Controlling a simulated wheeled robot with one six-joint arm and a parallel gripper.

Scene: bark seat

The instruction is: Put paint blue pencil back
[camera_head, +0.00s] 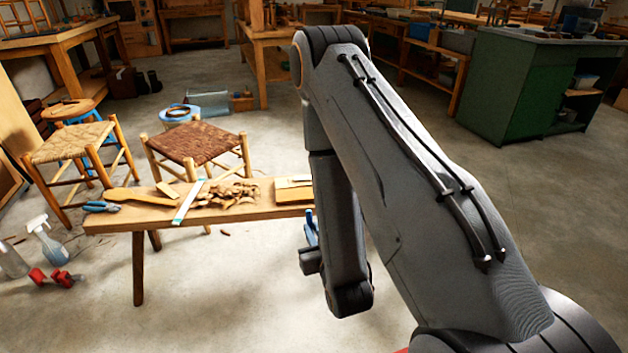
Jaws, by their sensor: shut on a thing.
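My arm crosses the right half of the head view and bends down beside the right end of the low wooden bench (108,221). My gripper (311,240) is at the lower end, mostly hidden by the arm. A small blue shape stands upright there, just off the bench's front right edge. I take it for the blue pencil (311,228) held in the gripper, but its outline is too small to be sure. The fingertips do not show clearly.
The bench holds blue-handled pliers (100,207), a pale strip (188,203), wood shavings (232,193) and a light flat piece (293,183). A brown woven stool (195,143) stands behind it. The floor in front is clear.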

